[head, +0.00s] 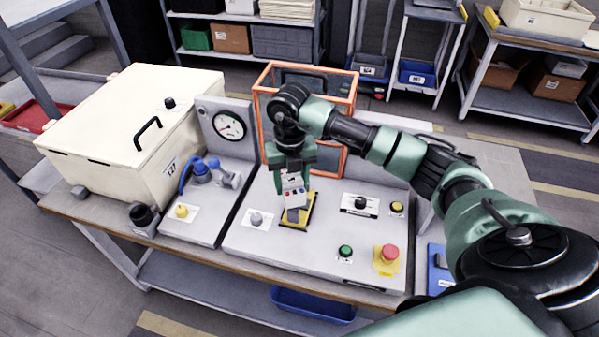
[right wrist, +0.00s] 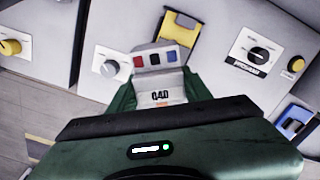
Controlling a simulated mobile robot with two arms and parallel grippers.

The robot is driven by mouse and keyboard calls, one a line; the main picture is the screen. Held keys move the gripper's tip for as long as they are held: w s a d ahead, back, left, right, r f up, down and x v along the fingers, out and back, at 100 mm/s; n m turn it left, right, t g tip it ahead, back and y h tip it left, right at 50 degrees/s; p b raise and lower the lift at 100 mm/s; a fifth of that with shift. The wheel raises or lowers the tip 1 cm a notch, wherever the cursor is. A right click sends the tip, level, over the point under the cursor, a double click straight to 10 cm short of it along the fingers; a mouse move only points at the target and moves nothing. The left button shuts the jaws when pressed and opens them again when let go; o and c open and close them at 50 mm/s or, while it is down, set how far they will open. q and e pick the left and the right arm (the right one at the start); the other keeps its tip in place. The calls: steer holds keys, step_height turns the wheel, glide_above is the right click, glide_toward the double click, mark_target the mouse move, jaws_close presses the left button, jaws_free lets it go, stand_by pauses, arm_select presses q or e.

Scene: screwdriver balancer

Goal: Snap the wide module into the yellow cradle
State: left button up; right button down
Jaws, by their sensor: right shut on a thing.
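The wide module (head: 294,184) is a pale grey block with red, dark and blue buttons. My right gripper (head: 292,168) is shut on it from above, and the module is tilted. In the right wrist view the module (right wrist: 158,83) shows a "040" label, with green fingers at its sides. The yellow cradle (head: 308,211) is on the grey panel, just below the module's lower end; it also shows in the right wrist view (right wrist: 180,21). The module overlaps part of the cradle in the head view; I cannot tell whether they touch. My left gripper is out of view.
The grey panel (head: 315,257) also carries a black knob (head: 361,203), a green button (head: 345,251) and a red emergency button (head: 389,253). An orange-framed case (head: 340,88) stands behind my right gripper. A cream box (head: 120,130) and a gauge (head: 229,125) are to the left.

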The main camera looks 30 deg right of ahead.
mark_target(299, 189)
steer(key=m, duration=0.1)
steer(key=d+m, duration=0.1)
steer(key=m, duration=0.2)
steer(key=shift+w+d+f+p, duration=0.2)
steer(key=shift+d+p, duration=0.1)
steer(key=shift+d, duration=0.05)
steer(key=shift+d+f+m, duration=0.25)
steer(key=shift+d+m, duration=0.2)
steer(key=shift+m, duration=0.55)
arm_select(q)
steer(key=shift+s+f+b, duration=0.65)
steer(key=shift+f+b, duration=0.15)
steer(key=shift+b, duration=0.45)
arm_select(e)
steer(key=shift+f, duration=1.9)
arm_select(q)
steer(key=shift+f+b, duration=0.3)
arm_select(e)
steer(key=shift+f, duration=0.45)
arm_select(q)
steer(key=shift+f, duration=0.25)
arm_select(e)
steer(key=shift+f, duration=0.35)
arm_select(q)
steer(key=shift+b, duration=0.3)
arm_select(e)
steer(key=shift+f, duration=0.1)
steer(key=c, duration=0.6)
jaws_free()
